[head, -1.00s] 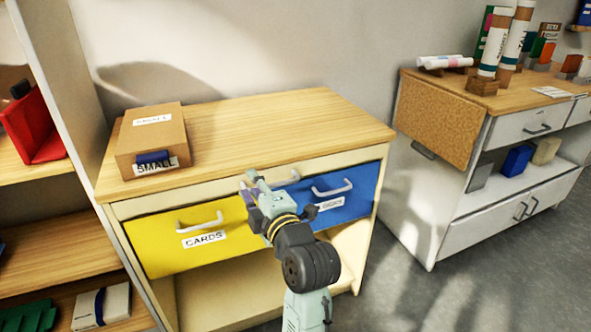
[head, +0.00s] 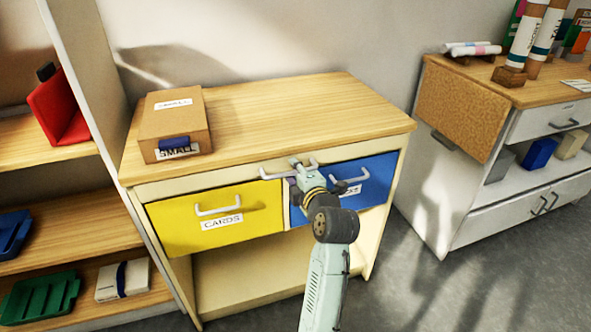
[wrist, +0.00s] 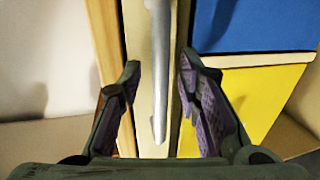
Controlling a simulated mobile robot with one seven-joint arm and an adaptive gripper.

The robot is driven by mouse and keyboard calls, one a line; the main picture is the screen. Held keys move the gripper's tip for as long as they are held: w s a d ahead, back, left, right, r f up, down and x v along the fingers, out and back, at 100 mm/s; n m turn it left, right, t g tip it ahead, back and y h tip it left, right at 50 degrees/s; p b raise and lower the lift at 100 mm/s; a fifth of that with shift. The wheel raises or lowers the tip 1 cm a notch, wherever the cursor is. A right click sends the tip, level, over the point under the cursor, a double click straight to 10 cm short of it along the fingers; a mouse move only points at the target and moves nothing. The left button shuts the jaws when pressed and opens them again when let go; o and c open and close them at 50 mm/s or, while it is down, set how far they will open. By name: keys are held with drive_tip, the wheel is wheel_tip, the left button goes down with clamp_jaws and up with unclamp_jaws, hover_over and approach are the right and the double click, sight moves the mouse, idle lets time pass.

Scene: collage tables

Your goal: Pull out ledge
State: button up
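The ledge is a thin cream strip (head: 220,178) under the wooden top of the cabinet, above the drawers, and looks flush with the front. Its pale handle (head: 268,174) sits mid-front, partly hidden by my gripper (head: 300,178). In the wrist view the ledge's handle (wrist: 160,75) runs as a silver bar between my two fingers, with the cream front (wrist: 150,145) behind it. My gripper (wrist: 160,95) is open, one finger on each side of the bar, with visible gaps.
Below the ledge are a yellow drawer (head: 190,228) and a blue drawer (head: 375,178), both shut, with handles. A cardboard box (head: 172,125) stands on the top. Shelves (head: 70,235) stand at left, and a white cabinet (head: 440,195) with a cork flap at right.

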drive_tip(key=shift+w, duration=0.15)
drive_tip(key=shift+c, duration=0.2)
clamp_jaws()
idle(0.7)
